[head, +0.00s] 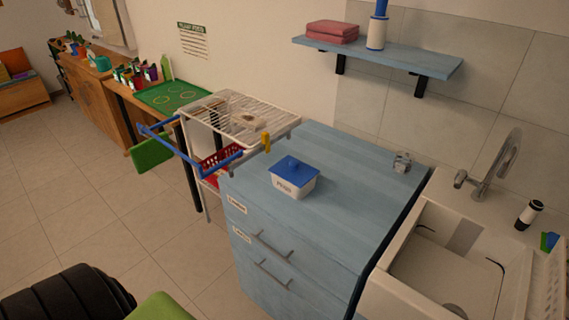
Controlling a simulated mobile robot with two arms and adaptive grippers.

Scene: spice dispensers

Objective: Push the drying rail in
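The drying rail (188,153) is a blue bar frame at the left-centre of the head view. It sticks out toward the front left from the white wire rack (232,108), over the floor side. Its near end lies by the left edge of the blue cabinet, and a red basket (222,158) shows behind it. A small yellow item (266,141) is at the rack's near right corner. Neither of my grippers shows in this view.
The blue cabinet (340,190) carries a white box with a blue lid (294,177). A sink (445,262) is at right. A green panel (152,152) is beside the rail. Open tiled floor (100,210) lies at left. A dark ribbed object (68,300) fills the bottom left.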

